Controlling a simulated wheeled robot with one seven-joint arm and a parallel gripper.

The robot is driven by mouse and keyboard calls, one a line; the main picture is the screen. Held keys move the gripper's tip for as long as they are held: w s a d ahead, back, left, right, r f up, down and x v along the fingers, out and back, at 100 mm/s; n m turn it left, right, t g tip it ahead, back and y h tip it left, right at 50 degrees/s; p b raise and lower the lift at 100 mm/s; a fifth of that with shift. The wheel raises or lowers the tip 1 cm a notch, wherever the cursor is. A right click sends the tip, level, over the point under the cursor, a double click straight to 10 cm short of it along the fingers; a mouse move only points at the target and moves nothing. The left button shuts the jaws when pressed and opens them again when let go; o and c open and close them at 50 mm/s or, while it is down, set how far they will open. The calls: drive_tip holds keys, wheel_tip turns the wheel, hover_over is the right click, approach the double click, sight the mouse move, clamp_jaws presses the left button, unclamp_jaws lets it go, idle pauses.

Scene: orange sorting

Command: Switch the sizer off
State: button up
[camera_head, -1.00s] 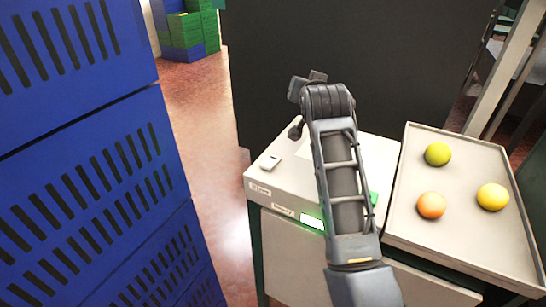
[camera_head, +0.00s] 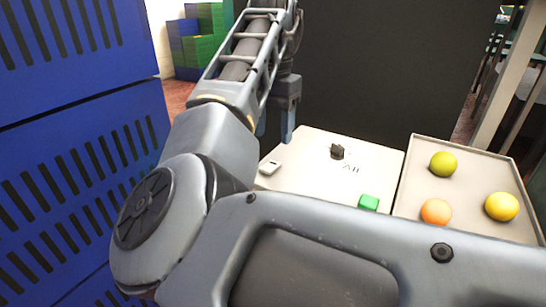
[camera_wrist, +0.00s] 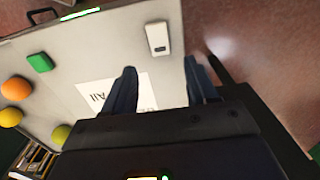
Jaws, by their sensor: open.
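The pale cabinet top (camera_head: 310,195) carries the controls. A small white rocker switch (camera_head: 269,167) is at its left edge; it also shows in the wrist view (camera_wrist: 158,38). I cannot tell which way it is set. A black knob (camera_head: 337,151) with "All" printed beside it stands at the back. A green button (camera_head: 368,202) is at the front right. My gripper (camera_head: 287,138) is above the cabinet's back left edge, fingers down. In the wrist view my gripper (camera_wrist: 163,82) is open and empty, with the switch ahead between and beyond its fingertips.
A tray (camera_head: 408,185) at the right holds a yellow-green fruit (camera_head: 443,164), a yellow one (camera_head: 501,206) and an orange one (camera_head: 436,212). Blue slatted crates (camera_head: 75,130) stand close at the left. A dark panel (camera_head: 390,70) rises behind. A green-lit display (camera_wrist: 80,14) shows in the wrist view.

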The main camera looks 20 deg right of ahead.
sight(273, 163)
wheel_tip(273, 163, down, 7)
idle(0.4)
